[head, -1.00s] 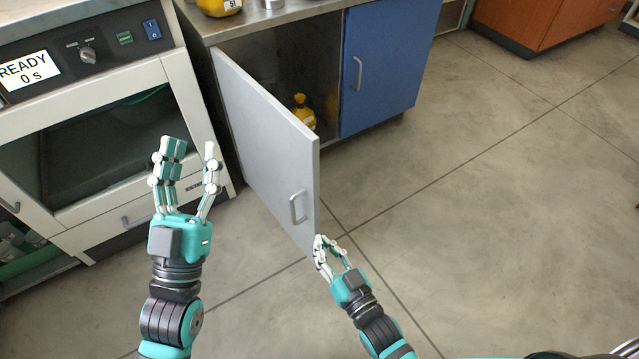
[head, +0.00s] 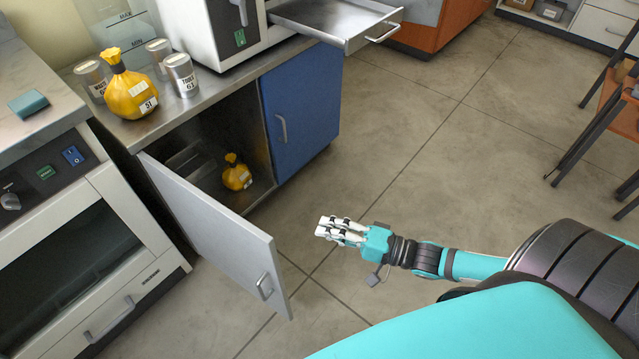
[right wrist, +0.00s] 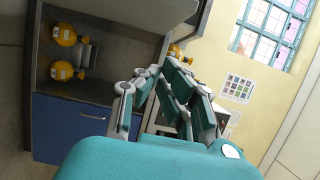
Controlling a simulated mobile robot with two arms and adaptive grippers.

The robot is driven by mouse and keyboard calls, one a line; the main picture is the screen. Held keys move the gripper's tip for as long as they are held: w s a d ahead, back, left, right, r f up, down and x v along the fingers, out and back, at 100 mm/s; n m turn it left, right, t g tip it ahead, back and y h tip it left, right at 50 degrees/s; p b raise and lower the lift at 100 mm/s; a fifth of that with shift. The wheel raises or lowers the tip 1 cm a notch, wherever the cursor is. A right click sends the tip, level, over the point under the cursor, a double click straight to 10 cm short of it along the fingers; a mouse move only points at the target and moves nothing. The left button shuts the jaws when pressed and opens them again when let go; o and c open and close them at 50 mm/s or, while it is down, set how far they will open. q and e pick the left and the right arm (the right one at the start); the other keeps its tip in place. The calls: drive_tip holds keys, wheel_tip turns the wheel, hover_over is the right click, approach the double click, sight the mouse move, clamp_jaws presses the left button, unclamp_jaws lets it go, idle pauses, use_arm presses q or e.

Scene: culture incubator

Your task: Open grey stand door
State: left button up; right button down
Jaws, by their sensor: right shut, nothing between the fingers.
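The grey stand door (head: 215,235) stands swung wide open on its left-hand hinge side, with its handle (head: 265,287) near the free edge. The opened stand compartment (head: 195,165) is in plain view and holds a yellow bag (head: 236,174). My right gripper (head: 326,230) is shut and empty, in the air to the right of the door and apart from it. In the right wrist view its fingers (right wrist: 150,78) show in front of the stand. My left gripper is not in view.
The blue door (head: 300,110) beside the opening is closed. Another yellow bag (head: 128,88) and several metal cans stand on the stand top. A pulled-out metal tray (head: 335,22) juts out above the blue door.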

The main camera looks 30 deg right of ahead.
sight(269, 254)
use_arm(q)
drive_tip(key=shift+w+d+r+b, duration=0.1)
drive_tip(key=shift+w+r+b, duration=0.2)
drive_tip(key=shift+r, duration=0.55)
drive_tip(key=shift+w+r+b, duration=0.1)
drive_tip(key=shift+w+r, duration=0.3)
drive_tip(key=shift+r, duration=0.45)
use_arm(e)
drive_tip(key=w+a, duration=0.4)
drive_tip(key=a, duration=0.4)
drive_tip(key=shift+a, duration=0.25)
